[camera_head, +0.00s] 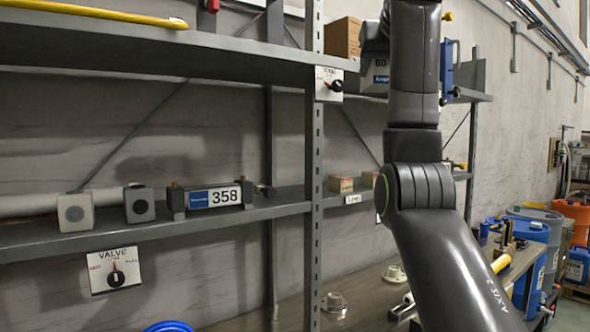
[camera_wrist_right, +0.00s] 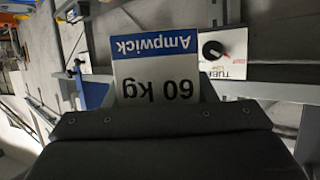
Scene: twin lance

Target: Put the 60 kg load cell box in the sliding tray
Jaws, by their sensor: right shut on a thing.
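The 60 kg load cell box (camera_head: 378,78) has a white label with a blue band and shows beside the upper shelf, partly hidden by my right arm. Its label stands upside down in the right wrist view (camera_wrist_right: 157,82), with "Ampwick" and "60 kg" on it. My right gripper (camera_head: 374,52) is shut on this box. Its dark body (camera_wrist_right: 160,140) fills the lower part of the wrist view, and its fingertips are mostly hidden. I cannot pick out the sliding tray for sure. My left gripper is not in view.
A cardboard box (camera_head: 343,38) sits on the upper shelf left of my arm. A dial plate (camera_head: 329,85) hangs on the shelf post. A display reading 358 (camera_head: 213,197) stands on the lower shelf. Blue drums (camera_head: 530,240) stand at the right.

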